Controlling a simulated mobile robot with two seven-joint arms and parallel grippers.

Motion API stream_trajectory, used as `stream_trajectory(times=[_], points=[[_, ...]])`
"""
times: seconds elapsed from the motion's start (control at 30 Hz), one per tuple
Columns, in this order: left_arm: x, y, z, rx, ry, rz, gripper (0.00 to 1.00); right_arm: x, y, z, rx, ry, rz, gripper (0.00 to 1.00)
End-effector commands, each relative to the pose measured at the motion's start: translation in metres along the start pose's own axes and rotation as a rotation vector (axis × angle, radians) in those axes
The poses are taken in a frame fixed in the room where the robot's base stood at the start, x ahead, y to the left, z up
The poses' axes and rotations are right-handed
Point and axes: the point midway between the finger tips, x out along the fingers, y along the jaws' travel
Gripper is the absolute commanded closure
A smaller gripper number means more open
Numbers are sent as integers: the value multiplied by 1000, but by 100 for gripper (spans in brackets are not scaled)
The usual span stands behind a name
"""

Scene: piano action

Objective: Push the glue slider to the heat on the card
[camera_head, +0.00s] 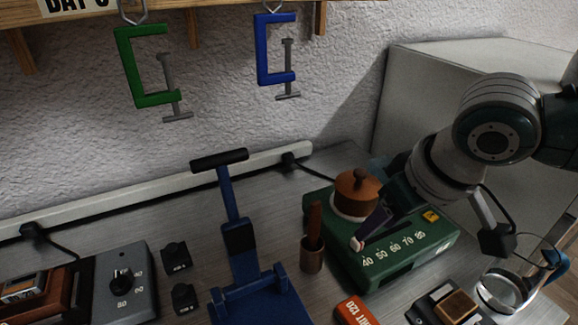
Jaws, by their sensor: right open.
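The green glue heater (410,257) stands on the bench at the right, with a brown lidded pot (357,192) on it. Its front carries a scale marked 40, 50, 60, 70 and 80. A small pale pink knob, seemingly the glue slider (357,243), sits at the left end of the scale, by the 40. My right gripper (365,232) reaches down from the right, open, with its dark fingers at the knob. I cannot tell whether they touch it. The fingers hide part of the slot. I cannot make out a card giving a heat. My left gripper is out of view.
A wooden-handled tool in a brown cup (312,254) stands just left of the heater. A blue press (243,255), a grey dial box (124,284) and an orange box (358,311) are nearby. A glass jug (503,292) stands at right. Clamps (146,68) hang above.

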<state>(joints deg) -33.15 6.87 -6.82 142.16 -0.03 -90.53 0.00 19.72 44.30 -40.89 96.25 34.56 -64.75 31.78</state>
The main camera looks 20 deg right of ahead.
Motion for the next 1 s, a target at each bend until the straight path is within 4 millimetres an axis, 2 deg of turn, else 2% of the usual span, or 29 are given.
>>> stream_trajectory(times=[0.1, 0.33, 0.5, 0.77, 1.0], points=[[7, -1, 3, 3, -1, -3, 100, 25, -1, 1, 1, 0, 0, 50], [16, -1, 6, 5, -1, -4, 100, 57, 0, 0, 0, 1, 0, 50], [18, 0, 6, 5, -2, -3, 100, 66, 0, 0, -2, 1, 0, 50], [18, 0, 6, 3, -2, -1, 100, 67, 0, 0, -3, 2, 0, 50], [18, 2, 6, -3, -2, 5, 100, 67, 0, 0, -2, 1, 0, 75]])
